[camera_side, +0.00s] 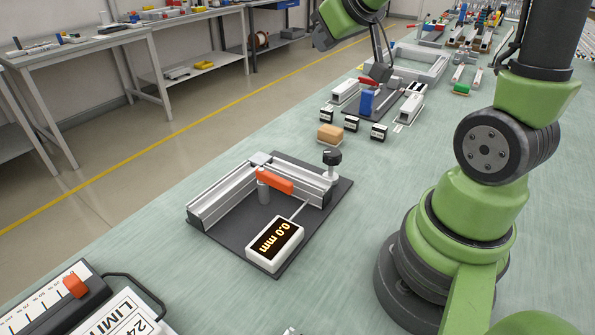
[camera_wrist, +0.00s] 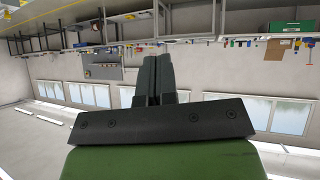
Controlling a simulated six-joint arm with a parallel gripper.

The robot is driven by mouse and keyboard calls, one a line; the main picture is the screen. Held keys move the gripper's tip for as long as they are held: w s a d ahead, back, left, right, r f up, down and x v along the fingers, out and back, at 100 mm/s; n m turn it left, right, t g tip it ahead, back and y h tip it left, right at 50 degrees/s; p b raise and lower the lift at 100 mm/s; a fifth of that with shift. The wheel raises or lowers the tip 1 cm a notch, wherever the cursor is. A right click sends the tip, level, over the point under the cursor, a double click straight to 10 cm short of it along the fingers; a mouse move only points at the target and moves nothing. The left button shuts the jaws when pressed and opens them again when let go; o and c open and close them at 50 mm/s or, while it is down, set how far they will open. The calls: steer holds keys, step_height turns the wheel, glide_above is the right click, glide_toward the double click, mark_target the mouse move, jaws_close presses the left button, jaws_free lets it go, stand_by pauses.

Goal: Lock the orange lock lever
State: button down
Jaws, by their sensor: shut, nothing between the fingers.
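The orange lock lever (camera_side: 275,180) is a short bar in the side view, lying at a slant over the corner of a two-rail aluminium frame (camera_side: 222,195) on a dark base plate (camera_side: 228,229). A grey post (camera_side: 263,192) stands by its left end. A white display (camera_side: 275,243) on the plate reads 0.0 mm. A black knob (camera_side: 332,157) stands at the frame's right end. My gripper (camera_wrist: 153,60) is shut and empty in the wrist view, facing the room, with no lever in sight there. The fingertips are not clear in the side view.
Small black boxes (camera_side: 351,123), a tan block (camera_side: 330,134) and a blue block (camera_side: 366,103) by a red lever (camera_side: 368,81) stand behind the fixture. A slider with an orange-red handle (camera_side: 75,286) and a LIMIT card (camera_side: 127,315) lie front left. The bench right of the plate is clear.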

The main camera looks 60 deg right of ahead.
mark_target(274, 181)
steer(key=s+f+n+g+y, duration=0.1)
steer(key=s+f+g+y, duration=0.1)
steer(key=f+y, duration=0.2)
steer(key=s+a+f+n+g+y, duration=0.1)
steer(key=s+f+n+g+y, duration=0.1)
steer(key=f+y, duration=0.3)
step_height(274, 181, down, 4)
steer(key=shift+s+a+f+g, duration=0.25)
steer(key=shift+s+a+g, duration=0.05)
steer(key=shift+s, duration=0.35)
steer(key=shift+f, duration=0.1)
steer(key=x, duration=1)
steer(key=shift+a, duration=0.4)
steer(key=shift+w+a, duration=0.1)
steer(key=shift+a, duration=1.6)
